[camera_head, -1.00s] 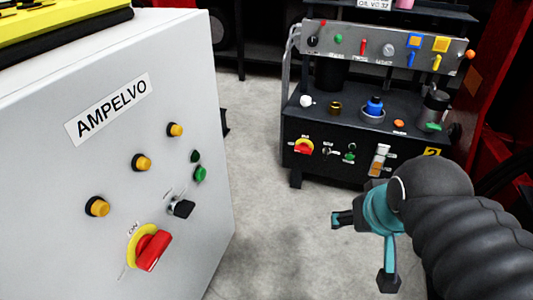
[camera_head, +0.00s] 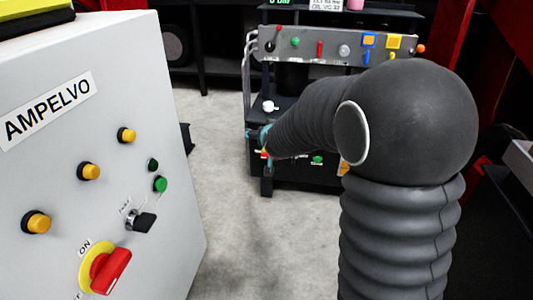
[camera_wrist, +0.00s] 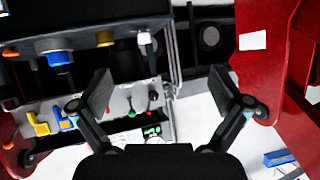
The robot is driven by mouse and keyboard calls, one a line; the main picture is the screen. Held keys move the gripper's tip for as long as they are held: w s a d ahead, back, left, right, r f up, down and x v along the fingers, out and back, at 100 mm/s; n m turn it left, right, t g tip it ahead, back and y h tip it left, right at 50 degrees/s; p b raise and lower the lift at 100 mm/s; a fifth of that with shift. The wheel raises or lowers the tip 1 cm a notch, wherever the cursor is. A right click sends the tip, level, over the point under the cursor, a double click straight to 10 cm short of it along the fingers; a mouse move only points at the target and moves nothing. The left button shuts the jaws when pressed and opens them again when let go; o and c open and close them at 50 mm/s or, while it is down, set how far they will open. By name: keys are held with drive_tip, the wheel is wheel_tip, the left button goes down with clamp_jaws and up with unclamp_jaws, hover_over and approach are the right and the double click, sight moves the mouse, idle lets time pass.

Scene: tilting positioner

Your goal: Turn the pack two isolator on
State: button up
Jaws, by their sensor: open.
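The pack two unit (camera_head: 335,175) is the dark bench at the back, below a grey control panel. My arm reaches across the unit's front, and the gripper appears close to the isolator; contact cannot be told. In the wrist view, which looks upside down, my gripper (camera_wrist: 165,90) is open with nothing between its fingers. I cannot make out the isolator there.
A white AMPELVO cabinet (camera_head: 170,80) stands close on the left, with its own red and yellow isolator (camera_head: 108,268), a black selector and several buttons. On the pack stand a white knob (camera_head: 270,106) and a control panel (camera_head: 330,45). The floor (camera_head: 225,220) between is clear.

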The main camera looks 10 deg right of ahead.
drive_tip(key=w+f+m+t+h+b, duration=0.1)
drive_tip(key=w+f+t+h+b, duration=0.15)
drive_tip(key=w+f, duration=1)
wheel_tip(320, 180, down, 16)
drive_tip(key=d+m+t+h+b, duration=0.1)
drive_tip(key=t+h, duration=0.1)
drive_tip(key=h, duration=0.2)
drive_tip(key=shift+y, duration=0.25)
drive_tip(key=b+x, duration=0.1)
drive_tip(key=x, duration=1.3)
drive_tip(key=shift+r+b, duration=0.1)
drive_tip(key=shift+b, duration=0.3)
drive_tip(key=c, duration=1)
